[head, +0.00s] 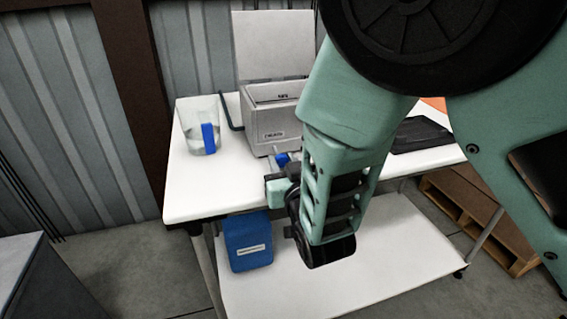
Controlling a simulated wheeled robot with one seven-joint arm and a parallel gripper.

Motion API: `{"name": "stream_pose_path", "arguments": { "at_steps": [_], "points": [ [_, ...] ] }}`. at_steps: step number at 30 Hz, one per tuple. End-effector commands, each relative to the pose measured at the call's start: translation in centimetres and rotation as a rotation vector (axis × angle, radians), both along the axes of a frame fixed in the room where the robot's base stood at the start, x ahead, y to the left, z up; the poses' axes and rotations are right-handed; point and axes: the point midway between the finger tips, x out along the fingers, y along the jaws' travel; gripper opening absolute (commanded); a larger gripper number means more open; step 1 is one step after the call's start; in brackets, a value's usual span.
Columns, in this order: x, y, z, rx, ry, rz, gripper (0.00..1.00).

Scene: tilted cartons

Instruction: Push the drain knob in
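A grey box-shaped bath (272,121) with its lid (272,45) raised stands on the white table. A small blue part (283,159), which looks like the drain knob, shows low at the bath's front, partly hidden by my arm. I cannot tell how far it sticks out. My gripper (280,171) is at the front of the bath, close to the blue part and over the table's front. I cannot tell whether it touches the blue part. Its fingers are small and mostly hidden, so their opening is unclear.
A clear jug (196,136) with a blue handle stands left of the bath. A dark flat object (421,135) lies to the right. A blue container (246,240) is below the table's front edge, above a white lower shelf (350,265). A wooden pallet (480,215) is at right.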

Motion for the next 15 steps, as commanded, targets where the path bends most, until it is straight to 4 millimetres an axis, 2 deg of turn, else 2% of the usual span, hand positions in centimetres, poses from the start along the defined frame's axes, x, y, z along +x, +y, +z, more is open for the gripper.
{"name": "stream_pose_path", "arguments": {
  "at_steps": [3,9,15],
  "points": [
    [0.6,0.1,-0.1,0.001,-0.001,-0.001,0.00],
    [3.1,0.8,-0.1,0.002,-0.002,-0.002,0.00],
    [3.2,0.9,0.0,0.000,-0.001,0.000,0.00]
  ]
}}
